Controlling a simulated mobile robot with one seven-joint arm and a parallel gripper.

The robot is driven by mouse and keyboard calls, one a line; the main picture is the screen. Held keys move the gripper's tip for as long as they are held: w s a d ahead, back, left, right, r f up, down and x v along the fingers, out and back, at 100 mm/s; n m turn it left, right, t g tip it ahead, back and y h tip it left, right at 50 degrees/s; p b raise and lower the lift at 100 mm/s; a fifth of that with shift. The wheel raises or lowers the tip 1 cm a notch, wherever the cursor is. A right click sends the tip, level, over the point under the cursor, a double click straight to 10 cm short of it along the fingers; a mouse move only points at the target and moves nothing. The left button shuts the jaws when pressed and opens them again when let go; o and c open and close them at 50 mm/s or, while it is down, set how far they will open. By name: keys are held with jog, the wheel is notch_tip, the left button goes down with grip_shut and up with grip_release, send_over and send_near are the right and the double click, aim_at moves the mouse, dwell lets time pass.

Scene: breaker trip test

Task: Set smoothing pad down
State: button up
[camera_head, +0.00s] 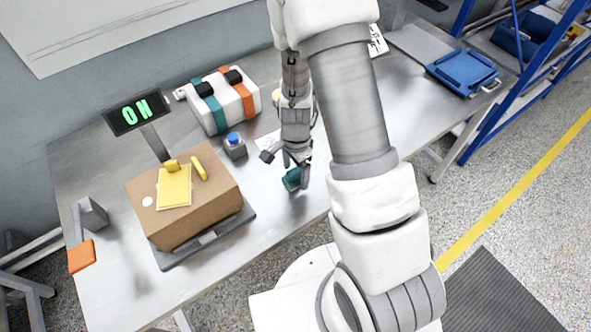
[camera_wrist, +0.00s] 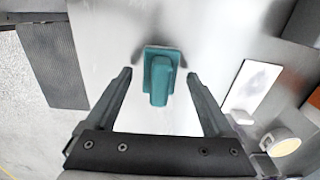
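The teal smoothing pad (camera_wrist: 160,72) has a flat base and a raised handle. In the wrist view it lies on the grey metal table between my fingers, with a visible gap on each side. In the head view the pad (camera_head: 291,180) shows near the table's front edge, just below my gripper and partly hidden by it. My gripper (camera_head: 287,167) points down over the pad. In the wrist view my gripper (camera_wrist: 159,78) is open, its two fingers spread and empty.
A blue-buttoned block (camera_head: 235,148) and a white case with teal and orange bands (camera_head: 222,102) stand behind. A blue tray (camera_head: 463,72) lies far right.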

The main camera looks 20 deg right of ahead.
notch_tip(320, 180, up, 13)
jog(key=p, duration=0.2)
notch_tip(320, 180, up, 14)
jog(key=n+t+y, duration=0.1)
jog(key=n+t, duration=0.2)
jog(key=n, duration=0.4)
send_over(295, 170)
jog(key=s+a, duration=0.1)
jog(key=s, duration=0.3)
jog(key=s+d+r+n+t+h, duration=0.1)
jog(key=s+r+n+t, duration=0.1)
jog(key=s+r+n, duration=0.5)
notch_tip(295, 170, up, 3)
jog(key=s, duration=0.3)
jog(key=shift+t, duration=0.3)
jog(key=shift+d+f, duration=0.1)
